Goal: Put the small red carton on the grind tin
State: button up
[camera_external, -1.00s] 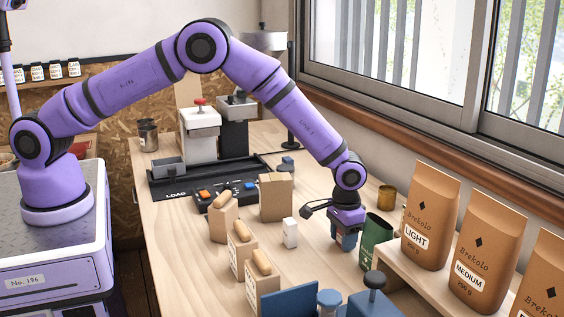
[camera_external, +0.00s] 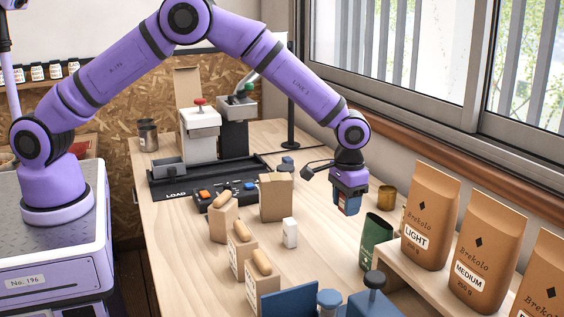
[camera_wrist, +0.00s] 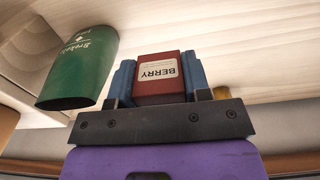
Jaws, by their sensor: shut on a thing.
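My gripper (camera_external: 350,204) is shut on the small red carton (camera_wrist: 160,68), which has a white label reading BERRY. The carton sits between the blue fingers and is held in the air above the right part of the bench. A small brass-coloured tin (camera_external: 386,197) stands on the bench to the right of and beyond the gripper; a bit of it also shows in the wrist view (camera_wrist: 221,92). A grey metal tin (camera_external: 148,135) stands at the far left of the bench. I cannot tell which tin is the grind tin.
A green Brekolo pouch (camera_external: 376,238) stands just below and right of my gripper. Brown coffee bags (camera_external: 430,215) line a shelf at right. A white block (camera_external: 290,233), brown bags (camera_external: 276,197) and a button panel (camera_external: 226,195) are to the left. Bare bench lies beneath the gripper.

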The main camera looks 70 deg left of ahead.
jog(key=r, duration=0.8)
jog(key=shift+a, duration=0.35)
jog(key=s+a, duration=0.3)
jog(key=a, duration=0.8)
jog(key=s+a, duration=0.2)
jog(key=a, duration=0.9)
jog(key=s+a, duration=1.1)
jog(key=a, duration=0.3)
send_over(284, 167)
notch_tip(284, 167, down, 7)
jog(key=shift+s+d+r, duration=0.1)
jog(key=shift+s+r, duration=0.05)
jog(key=shift+r, duration=0.05)
jog(key=shift+f, duration=1.8)
jog(key=shift+f, duration=0.1)
